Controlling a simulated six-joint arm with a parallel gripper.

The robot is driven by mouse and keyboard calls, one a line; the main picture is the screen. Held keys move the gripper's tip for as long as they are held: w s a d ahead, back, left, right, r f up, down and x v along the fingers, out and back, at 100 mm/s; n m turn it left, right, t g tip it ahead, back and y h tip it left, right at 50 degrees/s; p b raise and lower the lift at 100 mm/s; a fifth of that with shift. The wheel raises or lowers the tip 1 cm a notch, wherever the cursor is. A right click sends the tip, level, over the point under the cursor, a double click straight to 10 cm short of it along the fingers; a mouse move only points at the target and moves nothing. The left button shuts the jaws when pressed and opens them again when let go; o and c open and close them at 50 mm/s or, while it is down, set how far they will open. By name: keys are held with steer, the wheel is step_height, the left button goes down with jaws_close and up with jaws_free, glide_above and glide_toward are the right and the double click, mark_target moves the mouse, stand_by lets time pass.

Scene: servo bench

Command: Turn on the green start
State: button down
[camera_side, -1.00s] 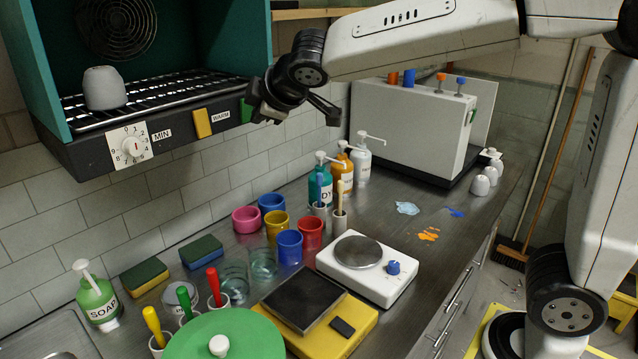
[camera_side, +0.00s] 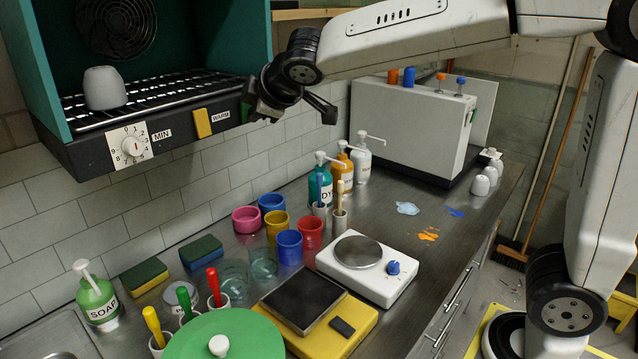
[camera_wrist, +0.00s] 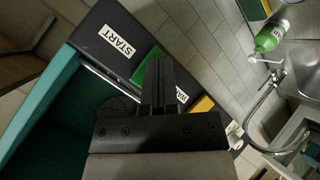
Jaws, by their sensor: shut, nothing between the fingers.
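The green START switch (camera_wrist: 147,66) is set in the dark front panel of the teal oven, next to a white START label (camera_wrist: 117,42) in the wrist view. In the side view only a sliver of the green switch (camera_side: 245,111) shows at the panel's right end, behind my gripper (camera_side: 250,99). In the wrist view my gripper (camera_wrist: 160,63) is shut and empty, its fingertips over the green switch and hiding part of it. I cannot tell whether they touch it or how the switch is set.
A yellow WARM switch (camera_side: 202,123) and a white MIN dial (camera_side: 130,145) sit farther left on the same panel. A grey cup (camera_side: 104,88) stands upside down on the oven's rack. Bottles, pots and a scale (camera_side: 366,270) crowd the counter below.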

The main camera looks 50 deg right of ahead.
steer(key=shift+w+r, duration=0.2)
steer(key=shift+w, duration=0.2)
stand_by(1.4)
steer(key=shift+s+f, duration=0.1)
steer(key=shift+s, duration=0.3)
stand_by(0.4)
steer(key=s, duration=0.3)
steer(key=s+f, duration=0.1)
steer(key=s, duration=0.1)
stand_by(0.5)
steer(key=s+d+f+m+g, duration=0.2)
steer(key=s+f, duration=0.3)
steer(key=f, duration=0.3)
steer(key=s+d+f+m+g+y, duration=0.1)
steer(key=s+f+m+g, duration=0.2)
steer(key=s+f, duration=0.3)
steer(key=s+d+f+m+g, duration=0.2)
steer(key=s+f+m, duration=0.2)
steer(key=f, duration=0.7)
steer(key=shift+s+d+f+m+g+y, duration=0.35)
steer(key=shift+s+m+g+y, duration=0.05)
steer(key=shift+s, duration=0.25)
